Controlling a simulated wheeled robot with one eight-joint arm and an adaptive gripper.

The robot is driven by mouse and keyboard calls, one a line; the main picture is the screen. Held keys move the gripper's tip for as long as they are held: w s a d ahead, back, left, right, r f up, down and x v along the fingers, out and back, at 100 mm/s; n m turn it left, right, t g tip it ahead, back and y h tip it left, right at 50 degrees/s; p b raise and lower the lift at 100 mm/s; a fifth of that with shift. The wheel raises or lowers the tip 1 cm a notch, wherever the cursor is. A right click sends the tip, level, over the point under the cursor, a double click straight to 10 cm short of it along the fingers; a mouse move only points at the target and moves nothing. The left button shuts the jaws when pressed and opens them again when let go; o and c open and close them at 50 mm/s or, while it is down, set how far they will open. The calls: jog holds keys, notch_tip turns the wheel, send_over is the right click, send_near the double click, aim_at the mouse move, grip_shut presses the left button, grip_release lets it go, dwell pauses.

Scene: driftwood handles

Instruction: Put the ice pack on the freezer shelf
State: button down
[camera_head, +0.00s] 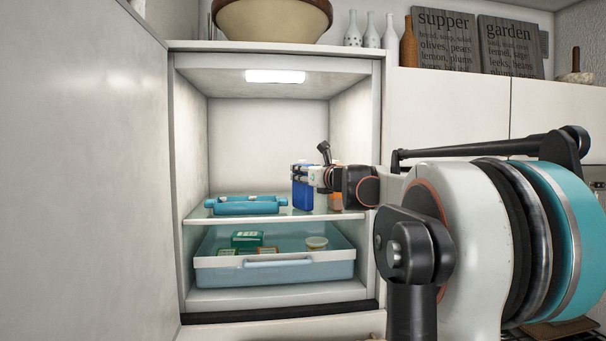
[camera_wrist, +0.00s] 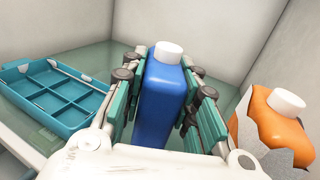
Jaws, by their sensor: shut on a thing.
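The ice pack, a blue flat bottle with a white cap, stands upright between the fingers of my gripper (camera_wrist: 168,68) in the wrist view (camera_wrist: 166,105). My gripper is shut on its sides. In the head view the blue ice pack (camera_head: 302,195) is inside the open freezer, at the right part of the glass freezer shelf (camera_head: 270,217). Its lower end is at shelf level; I cannot tell whether it touches the shelf. My gripper (camera_head: 304,173) reaches in from the right, and my wrist hides part of what is behind it.
A teal ice cube tray (camera_head: 246,205) lies on the shelf's left; it also shows in the wrist view (camera_wrist: 52,92). An orange bottle (camera_wrist: 268,130) with a white cap stands close right of my gripper. Below is a bin (camera_head: 274,271) with small boxes. The freezer door (camera_head: 80,170) is open at left.

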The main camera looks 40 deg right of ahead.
jog(key=c, duration=1.2)
grip_release()
jog(key=shift+f, duration=0.1)
jog(key=shift+c, duration=0.2)
